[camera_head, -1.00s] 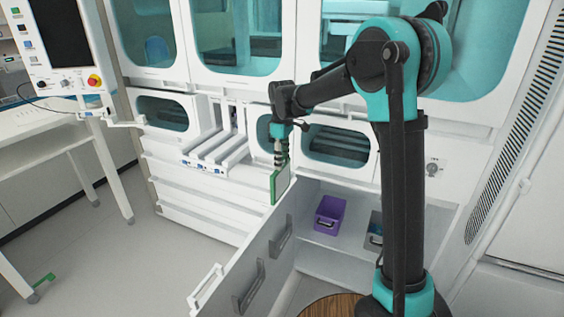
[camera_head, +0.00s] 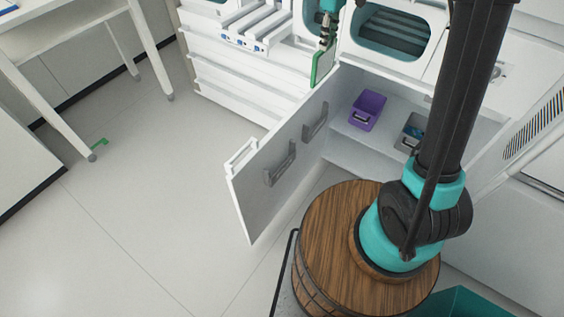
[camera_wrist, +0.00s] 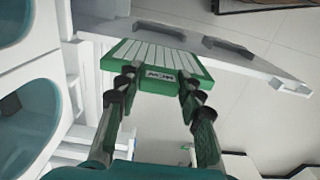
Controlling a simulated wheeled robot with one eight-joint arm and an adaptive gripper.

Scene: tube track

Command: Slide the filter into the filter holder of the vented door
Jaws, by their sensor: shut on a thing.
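The filter, a green-framed panel with a pale ribbed face in the wrist view (camera_wrist: 160,54), hangs from my gripper (camera_wrist: 158,84). The gripper is shut on its near edge. In the head view the filter (camera_head: 323,66) is upright below my gripper (camera_head: 328,40), near the door's far end. The white door (camera_head: 242,200) stands open, with two grey brackets on its face, one nearer (camera_head: 280,163) and one farther (camera_head: 316,122). The wrist view shows the door (camera_wrist: 262,66) beyond the filter. I cannot tell which part is the filter holder. The vents are not clearly visible.
The open compartment holds a purple bin (camera_head: 368,110) and a grey bin (camera_head: 410,132). White rails (camera_head: 250,28) stick out left of the filter. A wooden round top (camera_head: 335,245) is in front. A white table (camera_head: 70,20) stands left.

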